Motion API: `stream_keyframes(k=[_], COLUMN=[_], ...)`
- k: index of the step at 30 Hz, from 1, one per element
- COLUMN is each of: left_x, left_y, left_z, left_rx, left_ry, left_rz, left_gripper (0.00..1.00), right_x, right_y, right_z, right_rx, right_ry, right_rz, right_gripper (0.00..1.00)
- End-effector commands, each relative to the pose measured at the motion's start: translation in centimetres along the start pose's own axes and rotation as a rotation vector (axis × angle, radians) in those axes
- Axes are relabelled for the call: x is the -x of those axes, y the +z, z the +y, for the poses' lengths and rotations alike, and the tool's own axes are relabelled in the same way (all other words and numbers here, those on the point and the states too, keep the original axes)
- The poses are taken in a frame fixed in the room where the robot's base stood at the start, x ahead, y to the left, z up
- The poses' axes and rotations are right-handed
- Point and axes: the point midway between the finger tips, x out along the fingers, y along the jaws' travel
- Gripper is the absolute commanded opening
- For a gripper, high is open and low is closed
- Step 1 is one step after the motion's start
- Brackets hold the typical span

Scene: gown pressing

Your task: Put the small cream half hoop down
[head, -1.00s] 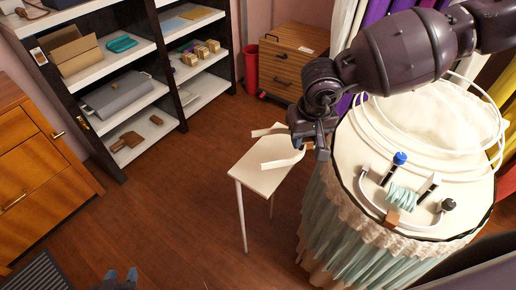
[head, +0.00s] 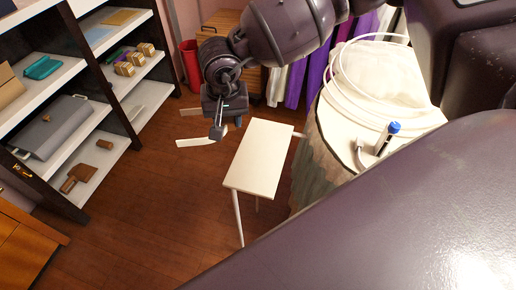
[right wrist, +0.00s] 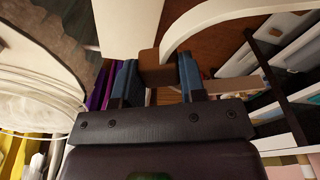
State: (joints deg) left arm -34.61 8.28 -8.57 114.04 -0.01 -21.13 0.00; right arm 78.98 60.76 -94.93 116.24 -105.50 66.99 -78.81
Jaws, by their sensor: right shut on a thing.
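The small cream half hoop (head: 198,141) is in my right gripper (head: 228,124), left of the small cream side table (head: 262,158) in the head view. Its two ends point left, and it appears clear of the tabletop, with floor behind it. In the right wrist view, my right gripper (right wrist: 157,78) is shut on a brown block at the hoop's base. The cream curve of the hoop (right wrist: 205,18) arches up to the right from there. The side table (right wrist: 128,25) shows left of the hoop. My left gripper is not in view.
A round skirted table (head: 335,130) with white hoops (head: 345,95) and a blue-capped item (head: 393,128) stands at the right. Shelves (head: 95,130) line the left. A red bin (head: 190,60) and wooden drawers (head: 250,85) are behind.

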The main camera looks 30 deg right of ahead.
Motion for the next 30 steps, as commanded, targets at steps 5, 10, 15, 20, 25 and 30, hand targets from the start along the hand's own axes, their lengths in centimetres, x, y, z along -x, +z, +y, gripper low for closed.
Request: stream_keyframes(k=[5,10,15,20,25,30], left_x=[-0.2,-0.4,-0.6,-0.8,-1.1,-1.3], left_y=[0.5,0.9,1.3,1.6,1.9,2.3], left_z=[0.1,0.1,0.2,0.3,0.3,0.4], left_rx=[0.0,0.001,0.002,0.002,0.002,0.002], left_ry=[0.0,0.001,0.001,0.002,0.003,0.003], left_rz=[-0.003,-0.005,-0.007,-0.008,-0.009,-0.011], left_gripper=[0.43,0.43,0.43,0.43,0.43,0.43], right_x=[-0.4,-0.5,-0.6,-0.7,-0.9,-1.2], right_y=[-0.5,-1.2,-1.9,-2.6,-3.4,-4.2], right_z=[-0.6,-0.8,-0.7,-0.3,0.5,1.6], right_rx=[-0.342,-0.68,-1.025,-1.354,-1.706,-2.059], right_ry=[0.043,0.084,0.128,0.168,0.213,0.256], right_rz=[-0.003,-0.003,-0.004,-0.004,-0.003,-0.002], right_gripper=[0.09,0.09,0.09,0.09,0.09,0.09])
